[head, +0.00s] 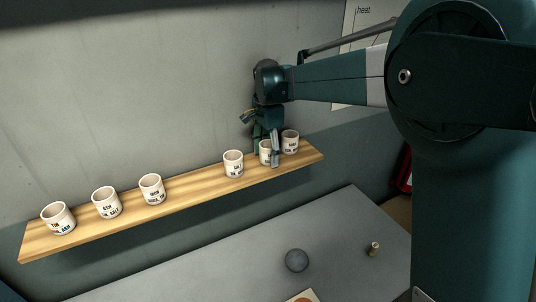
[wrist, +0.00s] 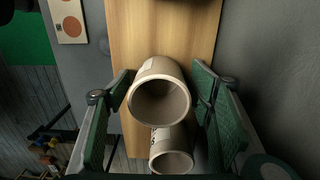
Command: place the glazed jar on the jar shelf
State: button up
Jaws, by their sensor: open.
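Several similar cream jars with dark lettering stand upright on the wooden shelf (head: 205,183). I cannot tell by looks which one is the glazed jar. My gripper (head: 266,160) is over the right part of the shelf, fingers down, around a jar (head: 264,147) that it partly hides. In the wrist view this jar (wrist: 158,72) stands between the two green finger pads, with gaps on both sides. The fingers are open. Another jar (wrist: 172,162) is close beside it in that view, its mouth facing the camera.
A jar (head: 290,141) stands just right of my gripper, and another (head: 233,163) to its left. A wider bare gap lies left of that one. Below is a grey table (head: 240,280) with a round grey object (head: 297,260) and a small cylinder (head: 374,249). A wall backs the shelf.

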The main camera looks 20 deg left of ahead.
jog(key=shift+r, duration=0.1)
notch_tip(320, 180, up, 12)
jog(key=shift+b, duration=0.35)
dwell(0.4)
dwell(0.5)
